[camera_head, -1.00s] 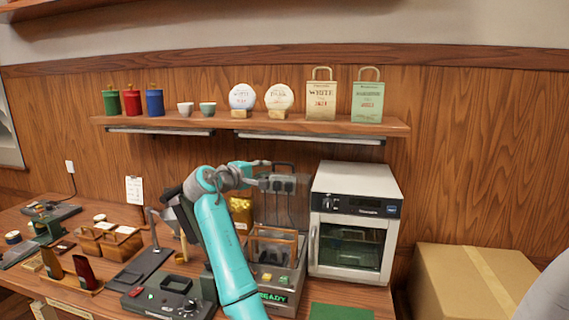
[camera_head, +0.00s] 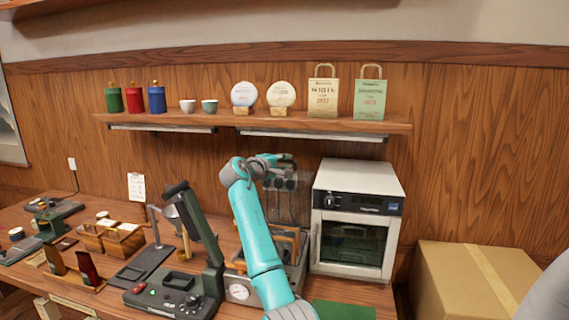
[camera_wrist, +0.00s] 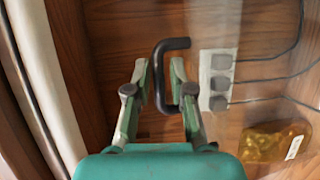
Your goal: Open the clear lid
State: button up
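The clear lid (camera_head: 298,208) looks like a see-through panel standing upright at the back of the machine (camera_head: 238,290), with wall sockets showing through it. Its dark bent handle (camera_wrist: 158,85) shows in the wrist view. My gripper (camera_wrist: 159,66) has its two fingers apart, one on each side of the handle bar, with visible gaps; I see no firm hold. In the head view my gripper (camera_head: 277,180) is high by the top of the lid. My forearm hides part of the machine's front and much of the lid.
A white oven (camera_head: 355,220) stands close on the right. A dark press (camera_head: 205,245) with a raised lever stands on the left. The wall shelf (camera_head: 250,121) with tins, cups and bags is above. A gold pouch (camera_wrist: 270,145) lies behind the panel in the wrist view.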

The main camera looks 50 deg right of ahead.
grip_shut()
jog(key=shift+m+h, duration=0.3)
jog(key=shift+h, duration=0.6)
jog(key=shift+s+a, duration=0.25)
jog(key=shift+a, duration=0.35)
jog(key=shift+s+a, duration=0.3)
jog(key=shift+a, duration=0.35)
jog(key=shift+s+a, duration=0.25)
jog(key=shift+a, duration=0.35)
